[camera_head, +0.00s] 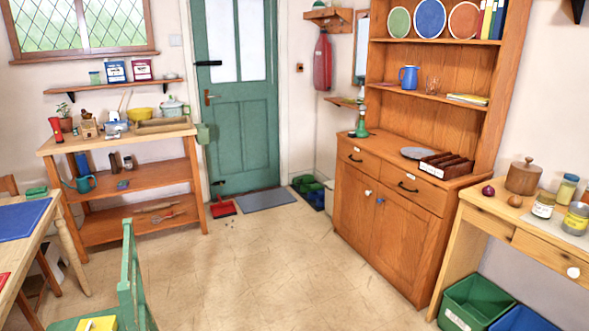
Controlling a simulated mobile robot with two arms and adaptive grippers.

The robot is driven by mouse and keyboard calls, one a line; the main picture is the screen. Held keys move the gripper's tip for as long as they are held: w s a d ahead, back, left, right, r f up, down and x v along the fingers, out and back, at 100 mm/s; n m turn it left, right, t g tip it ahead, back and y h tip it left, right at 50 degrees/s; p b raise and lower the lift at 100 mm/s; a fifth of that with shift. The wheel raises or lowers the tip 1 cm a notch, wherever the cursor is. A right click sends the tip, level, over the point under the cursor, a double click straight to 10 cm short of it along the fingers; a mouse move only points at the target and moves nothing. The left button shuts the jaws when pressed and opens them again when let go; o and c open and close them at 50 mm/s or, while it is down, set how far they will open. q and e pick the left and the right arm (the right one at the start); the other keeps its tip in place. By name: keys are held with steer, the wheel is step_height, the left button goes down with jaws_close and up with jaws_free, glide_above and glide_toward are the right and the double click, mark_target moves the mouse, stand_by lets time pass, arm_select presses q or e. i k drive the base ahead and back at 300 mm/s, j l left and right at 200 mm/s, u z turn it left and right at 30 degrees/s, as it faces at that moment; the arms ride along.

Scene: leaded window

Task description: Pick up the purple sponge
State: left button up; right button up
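I cannot make out a purple sponge for certain. A small bluish-purple item (123,185) lies on the middle shelf of the wooden workbench at the left; it is too small to tell what it is. Neither of my grippers is in view.
The workbench (190,190) stands left of a green door (240,110). A table (45,225) with a blue mat (22,219) and a green chair (130,280) are at the near left. A dresser (345,195) and a side table (480,222) are at the right. The middle floor is clear.

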mark_target(123, 185)
steer(key=i, duration=0.55)
steer(key=i+l+u, duration=0.15)
steer(key=i, duration=0.9)
steer(key=i+l+u, duration=0.15)
steer(key=i, duration=0.4)
steer(key=i+u, duration=0.3)
steer(key=i, duration=0.15)
steer(key=i+u, duration=0.3)
steer(key=i, duration=0.15)
steer(key=i+l+u, duration=0.2)
steer(key=i+u, duration=0.15)
steer(key=i+l+u, duration=0.3)
steer(key=i, duration=0.2)
